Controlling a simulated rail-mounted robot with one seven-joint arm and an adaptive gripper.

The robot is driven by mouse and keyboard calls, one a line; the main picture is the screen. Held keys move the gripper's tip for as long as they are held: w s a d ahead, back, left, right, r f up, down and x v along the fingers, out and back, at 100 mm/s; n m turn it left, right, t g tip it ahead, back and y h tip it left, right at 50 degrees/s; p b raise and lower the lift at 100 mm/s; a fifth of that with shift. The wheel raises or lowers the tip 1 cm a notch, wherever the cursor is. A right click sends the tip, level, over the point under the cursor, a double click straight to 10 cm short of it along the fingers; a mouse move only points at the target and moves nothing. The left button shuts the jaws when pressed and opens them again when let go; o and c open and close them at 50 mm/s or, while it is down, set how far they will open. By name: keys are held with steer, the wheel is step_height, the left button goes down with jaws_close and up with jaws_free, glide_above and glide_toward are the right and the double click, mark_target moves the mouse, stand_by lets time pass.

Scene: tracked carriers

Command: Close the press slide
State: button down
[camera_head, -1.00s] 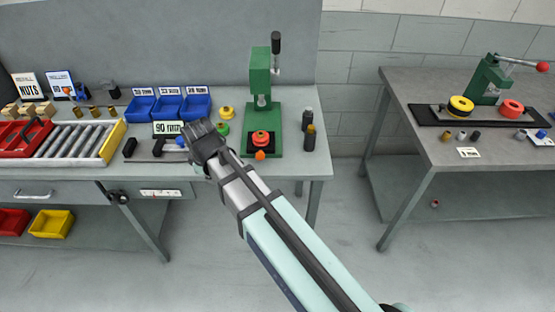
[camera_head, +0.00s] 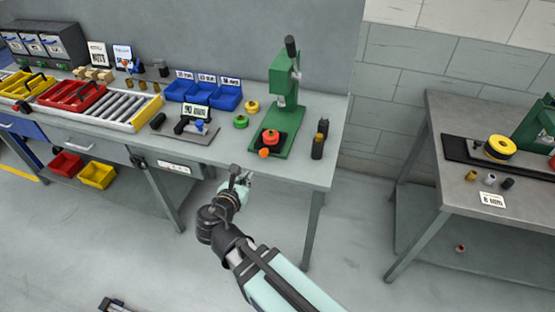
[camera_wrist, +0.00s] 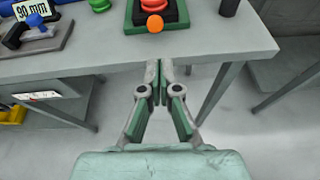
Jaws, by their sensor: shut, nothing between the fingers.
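A green press (camera_head: 284,90) with a black upright lever stands at the right end of the near bench. A dark slide plate (camera_head: 282,138) on its green base carries a red-orange round carrier (camera_head: 270,138). A small orange knob (camera_head: 263,153) sticks out at the front of the base; it also shows in the wrist view (camera_wrist: 155,23). The plate's exact position on the base is hard to tell. My gripper (camera_head: 240,178) is shut and empty, in front of the bench's front edge, apart from the press. In the wrist view my gripper's fingertips (camera_wrist: 159,66) meet below the knob.
Yellow and green round pieces (camera_head: 241,121) lie left of the press, dark bottles (camera_head: 319,140) right of it. Blue bins (camera_head: 200,95) and a roller tray (camera_head: 105,112) are further left. A second bench (camera_head: 440,185) with another green press is at right. Floor between benches is free.

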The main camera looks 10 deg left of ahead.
mark_target(262, 154)
steer(key=shift+n, duration=0.4)
steer(key=p+x, duration=0.1)
steer(key=x, duration=0.3)
steer(key=p+x, duration=0.1)
steer(key=x, duration=0.4)
steer(key=a+p+x, duration=0.1)
steer(key=p+x, duration=0.1)
steer(key=x, duration=0.3)
steer(key=shift+a+f, duration=0.1)
